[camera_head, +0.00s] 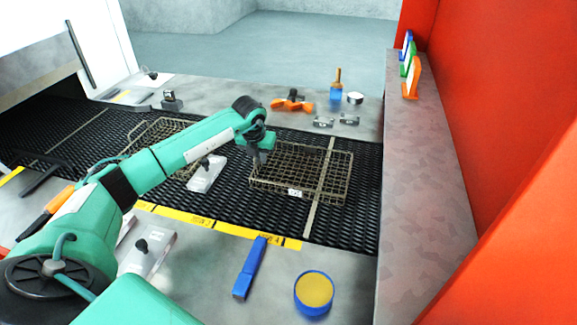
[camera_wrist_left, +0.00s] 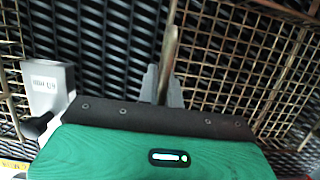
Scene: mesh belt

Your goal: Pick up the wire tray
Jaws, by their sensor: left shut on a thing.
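A brown wire mesh tray (camera_head: 320,165) with a small white label on its near side is on the black mesh belt (camera_head: 355,225). My left gripper (camera_head: 257,165) is at the tray's left wall. In the left wrist view, the fingers (camera_wrist_left: 164,85) are shut on that wall's rim, seen edge-on, and the tray's mesh (camera_wrist_left: 245,60) spreads to the right. I cannot tell whether the tray touches the belt. A second wire tray (camera_head: 150,132) lies further left on the belt, partly hidden behind my left arm. My right gripper is not in view.
A grey block with a black knob (camera_head: 206,174) sits between the trays; it also shows in the left wrist view (camera_wrist_left: 45,85). A blue tool (camera_head: 249,268) and a blue-rimmed round tub (camera_head: 314,292) are on the near ledge. Orange tools (camera_head: 291,105) and a blue bottle (camera_head: 336,92) are behind.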

